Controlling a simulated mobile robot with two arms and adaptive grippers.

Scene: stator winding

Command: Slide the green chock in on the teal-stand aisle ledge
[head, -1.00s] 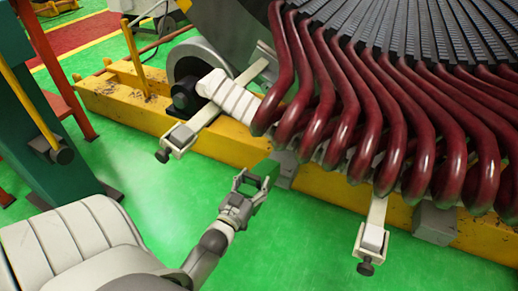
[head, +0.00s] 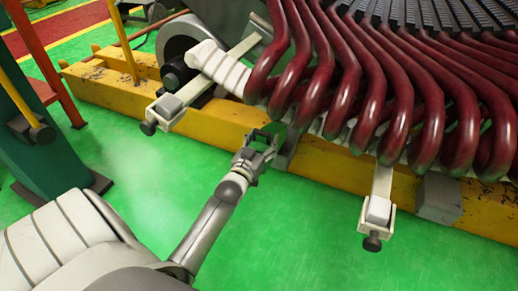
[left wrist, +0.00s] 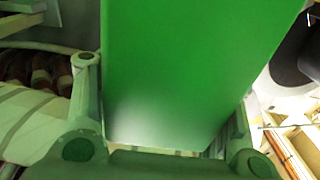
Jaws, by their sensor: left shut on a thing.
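My left gripper (head: 257,155) is shut on the green chock (head: 271,133), in front of the yellow beam and below the dark red coil ends. In the left wrist view the chock (left wrist: 195,65) fills the middle between the two fingers. In the head view the chock is small and partly hidden by the fingers. The teal stand (head: 30,175) is at the left edge. A pale bracket ledge (head: 172,106) with a grey block and dark knob sticks out on the stand's side. Whether this is the named ledge I cannot tell. My right gripper is not in view.
The yellow beam (head: 110,88) runs across below the dark red coils (head: 360,90). Another pale bracket (head: 380,190) with a knob juts out at the right, beside a grey block (head: 438,198). The green floor between stand and beam is clear.

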